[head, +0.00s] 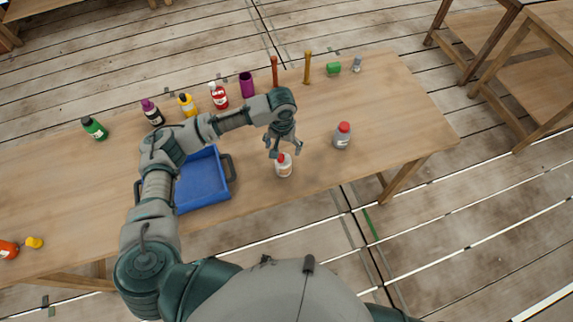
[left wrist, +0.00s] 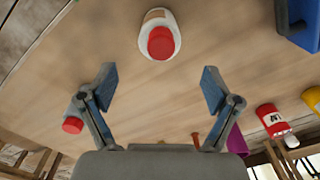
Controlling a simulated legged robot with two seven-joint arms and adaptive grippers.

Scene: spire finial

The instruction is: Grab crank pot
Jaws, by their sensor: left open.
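No label in view tells which thing is the crank pot. A white bottle with a red cap and an orange-brown label (head: 284,170) stands near the table's front edge, close under my left gripper (head: 284,150). In the left wrist view this white bottle (left wrist: 159,20) is ahead of my left gripper (left wrist: 158,90), whose fingers are spread with nothing between them. A grey bottle with a red cap (head: 341,140) stands to the right; its cap (left wrist: 73,125) shows beside a finger in the left wrist view. My right gripper is not in view.
A blue tray (head: 228,172) lies left of the gripper, partly behind my arm. Along the back stand a red bottle (head: 219,97), a purple cup (head: 246,84), orange-brown upright pieces (head: 307,68) and a green block (head: 333,67). The table's right end is clear.

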